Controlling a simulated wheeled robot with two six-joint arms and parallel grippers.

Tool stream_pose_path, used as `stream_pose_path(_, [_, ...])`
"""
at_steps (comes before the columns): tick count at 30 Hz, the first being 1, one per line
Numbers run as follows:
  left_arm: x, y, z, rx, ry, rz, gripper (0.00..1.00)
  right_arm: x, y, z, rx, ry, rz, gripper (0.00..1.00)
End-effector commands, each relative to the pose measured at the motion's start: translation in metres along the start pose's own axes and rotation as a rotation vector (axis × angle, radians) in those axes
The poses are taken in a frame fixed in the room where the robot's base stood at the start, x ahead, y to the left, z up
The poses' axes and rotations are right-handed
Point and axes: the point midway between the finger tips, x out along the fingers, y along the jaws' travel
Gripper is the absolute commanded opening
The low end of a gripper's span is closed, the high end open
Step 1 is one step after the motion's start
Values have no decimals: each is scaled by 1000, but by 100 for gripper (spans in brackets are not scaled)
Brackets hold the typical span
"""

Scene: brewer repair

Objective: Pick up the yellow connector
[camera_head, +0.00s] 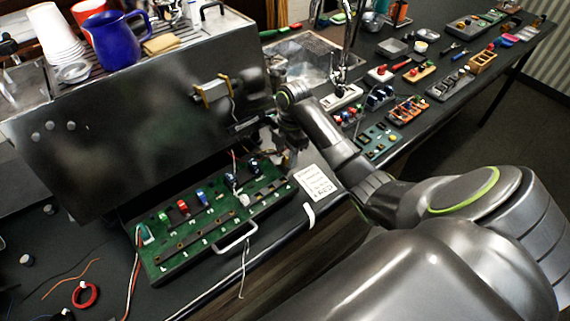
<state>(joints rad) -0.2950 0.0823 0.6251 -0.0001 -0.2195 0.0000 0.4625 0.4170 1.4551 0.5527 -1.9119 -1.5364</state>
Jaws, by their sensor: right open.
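A green circuit board (180,245) lies in front of the brewer, with green (163,216), red (182,207) and blue (201,198) connectors standing in a row. I cannot make out a clearly yellow connector on the board; its right end is partly hidden by my right gripper. A yellowish-tan part (213,92) with a thin wire sits on the dark front of the brewer (110,150). My right gripper (264,146) is open, over the back right end of the board, near dark connectors and thin wires. My left gripper is out of view.
A silver handle (236,238) stands at the board's front edge. A white note (316,183) lies to its right. Cups and a blue pitcher (117,38) stand on the brewer. Several small parts trays (408,108) crowd the right bench. A red ring (85,294) lies front left.

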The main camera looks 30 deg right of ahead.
Motion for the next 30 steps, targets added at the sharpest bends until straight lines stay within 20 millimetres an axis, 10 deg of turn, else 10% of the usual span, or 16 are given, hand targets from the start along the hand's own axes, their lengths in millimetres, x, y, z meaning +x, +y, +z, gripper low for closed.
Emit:
stream_pose_path(10, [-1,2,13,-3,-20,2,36,0,0,0,0,0,0,0])
stream_pose_path(23, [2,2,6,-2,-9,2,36,-8,1,-1,-1,-1,3,0])
stream_pose_path(30, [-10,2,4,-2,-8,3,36,-49,1,-6,-1,-1,3,0])
